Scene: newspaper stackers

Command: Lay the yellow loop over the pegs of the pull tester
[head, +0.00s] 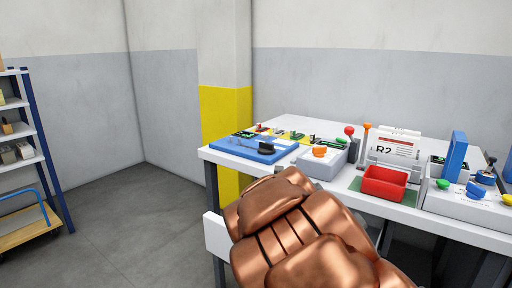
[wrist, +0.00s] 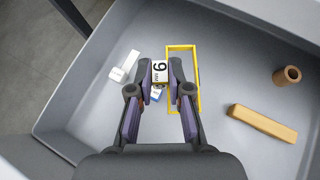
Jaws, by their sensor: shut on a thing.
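The yellow loop (wrist: 184,47), a thin rectangular frame, is in the grey drawer in the wrist view. My gripper (wrist: 162,72) is over the drawer, shut on a small white tag (wrist: 159,74) marked 9 with yellow at its edge. The tag sits against the loop's left side, and the right finger covers part of that side. I cannot tell whether tag and loop are joined, or whether the loop is lifted. In the head view my copper-coloured arm hides the gripper and most of the drawer. I cannot make out the pull tester's pegs among the bench devices.
The drawer (wrist: 225,75) also holds a tan bar (wrist: 262,124), a brown cylinder (wrist: 287,75), a white piece (wrist: 124,66) and a blue-and-white item (wrist: 155,94). Above is a white bench (head: 290,125) with a blue board (head: 250,147), red bin (head: 384,183) and several devices.

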